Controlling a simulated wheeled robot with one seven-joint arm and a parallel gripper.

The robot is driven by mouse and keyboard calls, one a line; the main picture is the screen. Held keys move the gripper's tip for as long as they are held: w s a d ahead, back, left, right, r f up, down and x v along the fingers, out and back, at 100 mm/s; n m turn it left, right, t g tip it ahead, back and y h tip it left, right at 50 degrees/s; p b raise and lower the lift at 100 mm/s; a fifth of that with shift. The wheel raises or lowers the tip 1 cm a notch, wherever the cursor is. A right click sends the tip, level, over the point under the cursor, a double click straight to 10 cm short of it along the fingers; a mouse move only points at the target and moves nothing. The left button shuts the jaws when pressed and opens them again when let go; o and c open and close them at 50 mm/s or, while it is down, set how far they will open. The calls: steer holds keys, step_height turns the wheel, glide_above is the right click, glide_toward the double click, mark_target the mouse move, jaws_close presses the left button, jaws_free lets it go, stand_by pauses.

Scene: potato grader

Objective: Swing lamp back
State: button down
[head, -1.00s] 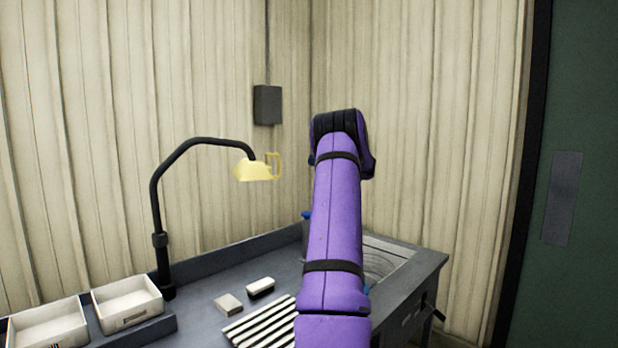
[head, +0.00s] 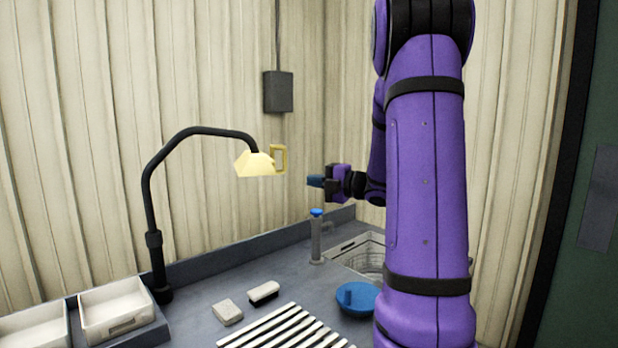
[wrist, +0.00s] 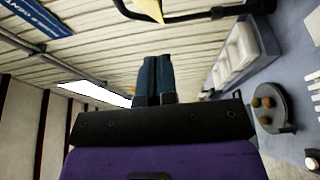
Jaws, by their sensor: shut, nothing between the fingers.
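The lamp has a black bent arm (head: 190,136) rising from the back left of the bench. Its pale yellow shade (head: 254,163) hangs at the arm's end, with a yellow loop handle (head: 280,159) on the shade's right side. My gripper (head: 314,181) is to the right of the handle and a little lower, apart from it, its blue fingers pointing left. In the wrist view the two fingers (wrist: 154,76) lie together with nothing between them. Part of the yellow shade (wrist: 152,8) and the black lamp arm (wrist: 190,16) show at the top of that view.
White bins (head: 112,305) stand at the left. A grey block (head: 227,312), a brush (head: 264,292) and a slatted rack (head: 280,332) lie on the bench. A blue-topped post (head: 316,240), a basin (head: 362,255) and a blue bowl (head: 355,299) are below my arm.

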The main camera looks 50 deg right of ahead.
steer(key=w, duration=1.2)
steer(key=shift+w+a, duration=0.15)
steer(key=shift+a, duration=0.3)
steer(key=w+d, duration=0.2)
steer(key=w, duration=0.1)
steer(key=w+d+n+y, duration=0.1)
steer(key=w+d, duration=0.1)
steer(key=w, duration=0.1)
steer(key=w+d+g+y, duration=0.1)
steer(key=w+d, duration=0.1)
steer(key=shift+w+d+n, duration=0.1)
steer(key=shift+w+n, duration=0.2)
steer(key=shift+w, duration=0.1)
steer(key=shift+w+d, duration=0.1)
